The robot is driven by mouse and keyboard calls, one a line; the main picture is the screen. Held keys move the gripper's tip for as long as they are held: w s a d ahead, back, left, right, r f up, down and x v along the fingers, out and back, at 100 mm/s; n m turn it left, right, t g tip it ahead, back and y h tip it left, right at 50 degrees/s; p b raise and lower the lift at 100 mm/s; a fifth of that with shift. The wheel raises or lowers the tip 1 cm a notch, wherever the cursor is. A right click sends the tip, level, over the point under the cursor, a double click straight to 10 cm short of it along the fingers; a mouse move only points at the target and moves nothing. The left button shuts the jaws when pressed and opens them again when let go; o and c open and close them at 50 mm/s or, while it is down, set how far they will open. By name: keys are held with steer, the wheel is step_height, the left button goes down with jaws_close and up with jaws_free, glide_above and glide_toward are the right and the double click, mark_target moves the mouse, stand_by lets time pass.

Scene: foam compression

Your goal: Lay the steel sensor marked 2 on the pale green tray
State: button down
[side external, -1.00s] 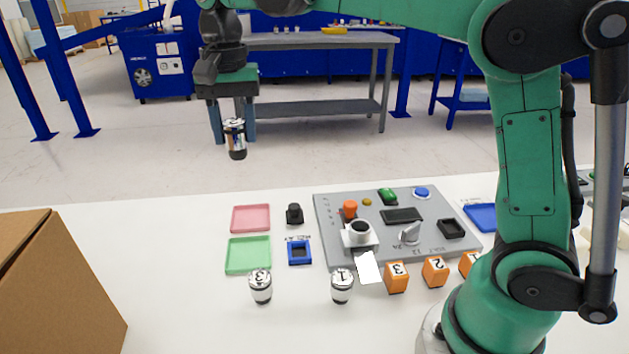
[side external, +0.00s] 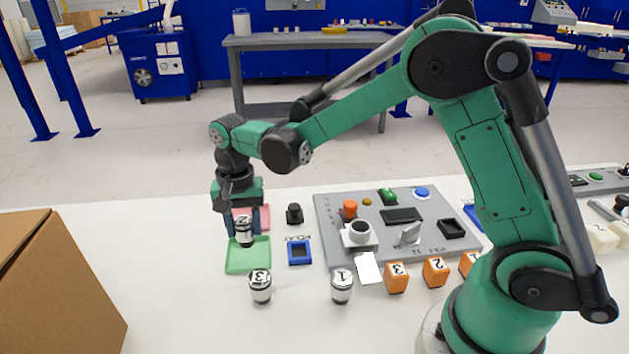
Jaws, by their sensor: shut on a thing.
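The steel sensor marked 2 (side external: 243,231) is a small silver and black cylinder, upright, with the 2 on its top. My gripper (side external: 243,220) points down and is shut on it. The pale green tray (side external: 246,263) lies flat on the white table. The sensor hangs over the tray's back part, in front of the pink tray (side external: 265,214). I cannot tell whether its base touches the green tray. My gripper hides much of the pink tray.
Sensors marked 3 (side external: 260,286) and 1 (side external: 341,285) stand in front. A blue square holder (side external: 299,252) and black knob (side external: 294,213) are right of the trays. A grey control panel (side external: 331,225) and orange blocks (side external: 396,277) lie further right. A cardboard box (side external: 60,290) stands left.

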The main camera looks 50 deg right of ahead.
steer(key=shift+f, duration=1.35)
steer(key=shift+c, duration=1.9)
jaws_free()
steer(key=shift+f, duration=0.15)
